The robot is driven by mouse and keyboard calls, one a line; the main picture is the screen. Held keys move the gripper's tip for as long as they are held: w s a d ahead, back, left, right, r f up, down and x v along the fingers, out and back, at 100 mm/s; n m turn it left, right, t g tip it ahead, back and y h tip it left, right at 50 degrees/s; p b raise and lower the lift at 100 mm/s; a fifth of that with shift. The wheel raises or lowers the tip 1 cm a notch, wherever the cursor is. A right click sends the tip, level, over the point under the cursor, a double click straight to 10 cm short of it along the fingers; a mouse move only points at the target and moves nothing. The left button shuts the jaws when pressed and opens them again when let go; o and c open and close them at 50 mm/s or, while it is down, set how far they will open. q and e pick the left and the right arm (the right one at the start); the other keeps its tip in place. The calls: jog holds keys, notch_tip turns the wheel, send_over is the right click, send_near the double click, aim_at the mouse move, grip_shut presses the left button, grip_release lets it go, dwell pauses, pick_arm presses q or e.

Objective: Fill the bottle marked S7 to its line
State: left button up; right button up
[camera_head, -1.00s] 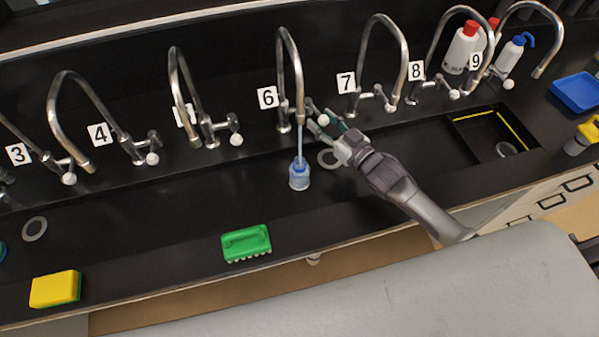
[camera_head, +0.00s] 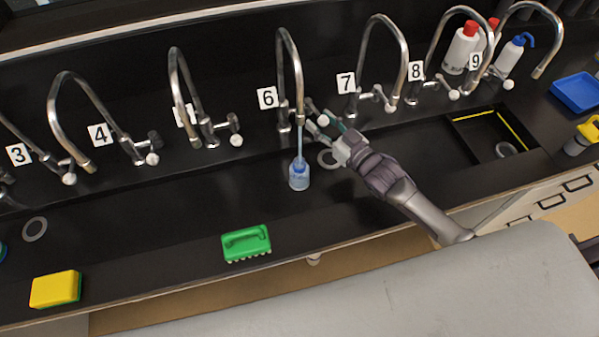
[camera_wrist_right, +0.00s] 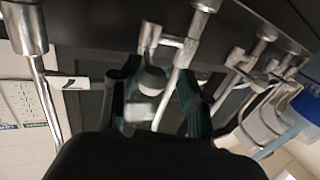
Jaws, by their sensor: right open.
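A small clear bottle with blue on it (camera_head: 299,176) stands upright on the counter under the spout of tap 6 (camera_head: 298,85). A thin stream of water (camera_head: 300,140) runs from the spout into it. Its marking, line and water level are too small to read. My right gripper (camera_head: 326,117) is open at tap 6, with its fingers on either side of the white knob (camera_head: 323,120). In the right wrist view the knob (camera_wrist_right: 152,80) sits between the open fingers (camera_wrist_right: 155,100), and blue of the bottle (camera_wrist_right: 303,103) shows at the right edge. My left gripper is not in view.
Tap 7 (camera_head: 403,70) stands right of my gripper, with more numbered taps along the back. A green brush (camera_head: 246,243) and a yellow sponge (camera_head: 55,289) lie near the front edge. A sink (camera_head: 490,135) is at right. The counter left of the bottle is mostly clear.

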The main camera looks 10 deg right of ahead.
jog(key=p+v, duration=0.3)
jog(key=v, duration=0.4)
jog(key=shift+a, duration=0.4)
dwell(0.6)
